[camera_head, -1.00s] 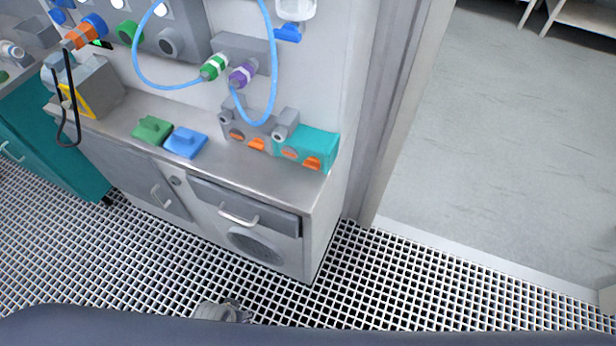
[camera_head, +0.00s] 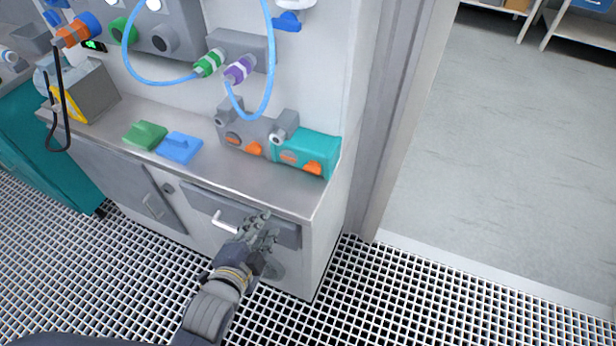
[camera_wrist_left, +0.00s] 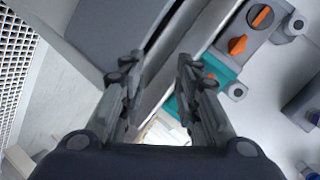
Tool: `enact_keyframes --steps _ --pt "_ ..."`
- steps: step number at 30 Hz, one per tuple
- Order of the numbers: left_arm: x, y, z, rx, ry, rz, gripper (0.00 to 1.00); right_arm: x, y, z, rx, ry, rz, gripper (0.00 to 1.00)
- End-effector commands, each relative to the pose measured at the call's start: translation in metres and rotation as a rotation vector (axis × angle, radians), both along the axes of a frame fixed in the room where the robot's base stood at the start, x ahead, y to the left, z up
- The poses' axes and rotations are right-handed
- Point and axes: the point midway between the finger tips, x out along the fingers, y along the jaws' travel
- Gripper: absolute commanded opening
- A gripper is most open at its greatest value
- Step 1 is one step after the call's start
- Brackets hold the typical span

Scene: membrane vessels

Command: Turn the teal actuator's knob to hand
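The teal actuator (camera_head: 318,147) sits at the right end of the grey counter, against the wall. It has orange parts on its front; one orange knob (camera_head: 313,168) is near its right end. In the left wrist view part of the teal body (camera_wrist_left: 222,72) shows behind the right finger. My left gripper (camera_head: 262,222) is in front of the cabinet drawer, below and left of the actuator and apart from it. In the left wrist view its two fingers (camera_wrist_left: 157,62) stand apart with nothing between them. My right gripper is not in view.
A grey actuator (camera_head: 245,132) with an orange knob stands left of the teal one. Green (camera_head: 145,135) and blue (camera_head: 179,147) blocks lie on the counter. A drawer handle (camera_head: 224,222) sticks out beside my left gripper. A blue hose (camera_head: 268,70) hangs above.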

Motion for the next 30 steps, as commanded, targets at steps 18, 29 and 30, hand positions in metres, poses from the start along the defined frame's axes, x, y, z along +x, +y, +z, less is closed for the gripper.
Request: enact_keyframes --steps 18,29,30 --pt "0.017 -0.062 0.053 0.363 -0.527 -0.239 0.3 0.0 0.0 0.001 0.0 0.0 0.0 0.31" --pt "0.072 -0.082 0.054 0.361 -0.526 -0.238 0.3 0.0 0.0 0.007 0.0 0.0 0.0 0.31" --pt "0.079 -0.084 0.053 0.359 -0.525 -0.238 0.3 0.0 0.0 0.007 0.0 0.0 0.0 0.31"
